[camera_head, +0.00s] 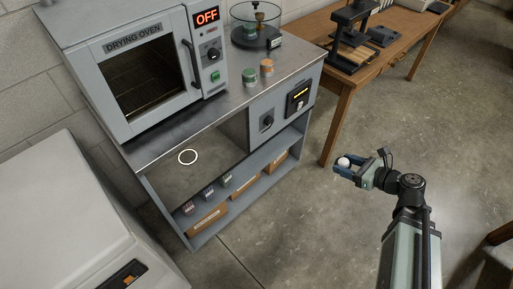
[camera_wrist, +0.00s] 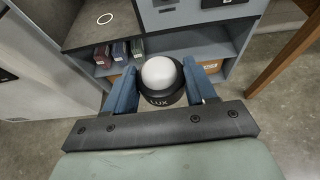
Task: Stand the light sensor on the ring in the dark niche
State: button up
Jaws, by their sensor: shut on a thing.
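My gripper (camera_head: 350,170) is shut on the light sensor (camera_wrist: 160,84), a white dome on a black round body marked LUX. The blue fingers grip its two sides in the wrist view, and the dome faces the wrist camera. In the head view the light sensor (camera_head: 343,162) is held in the air over the floor, right of the bench and apart from it. The white ring (camera_head: 187,157) lies on the grey floor of the niche (camera_head: 200,175), under the bench top. The ring also shows at the top of the wrist view (camera_wrist: 105,18), and nothing stands on it.
Small boxes (camera_head: 208,193) and cardboard cartons (camera_head: 245,185) fill the shelf below the niche. The drying oven (camera_head: 150,70), reading OFF, and two small jars (camera_head: 258,71) stand on the bench top (camera_head: 285,80). A wooden table (camera_head: 395,50) is behind. Open floor lies between bench and gripper.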

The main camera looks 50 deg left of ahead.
jog(key=s+a+f+n+g+h, duration=0.1)
jog(key=s+a+f+n+g, duration=0.15)
jog(key=s+a, duration=0.8)
jog(key=s+a+f+n+g, duration=0.3)
jog(key=s+a, duration=0.5)
jog(key=s, duration=0.6)
jog(key=s+a+f+n+g+h, duration=0.15)
jog(key=s+a+f, duration=0.35)
jog(key=s+a, duration=0.55)
jog(key=m+t+y, duration=0.2)
jog(key=m+t, duration=0.3)
send_over(190, 158)
jog(key=shift+a+f, duration=0.2)
jog(key=shift+f, duration=0.7)
jog(key=shift+d+f, duration=0.25)
jog(key=shift+f, duration=2.8)
jog(key=shift+a+f+y, duration=0.15)
jog(key=shift+f+y, duration=0.1)
jog(key=shift+f, duration=0.15)
jog(key=shift+f, duration=0.1)
